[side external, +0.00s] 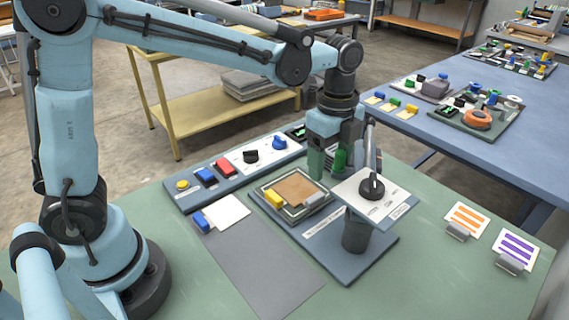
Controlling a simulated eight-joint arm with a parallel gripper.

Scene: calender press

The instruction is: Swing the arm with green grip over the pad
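The green grip (340,160) is an upright cylinder beside a grey curved arm (371,146). The arm rises at the right, near a dark round post (355,236) and a tilted white panel with a black knob. The pad (295,188) is a brown square in a grey frame, left of the post. My gripper (332,165) points down at the grip. One finger is left of the grip with a gap between them; the other is partly hidden behind the grip. The fingers look apart. Contact on the far side cannot be seen.
A yellow block (273,198) and a pale grey block (314,199) sit at the pad's edges. A control strip (236,170) with buttons and knobs lies behind. A grey mat (262,262) lies in front. Two striped cards stand at right. The green table's front right is clear.

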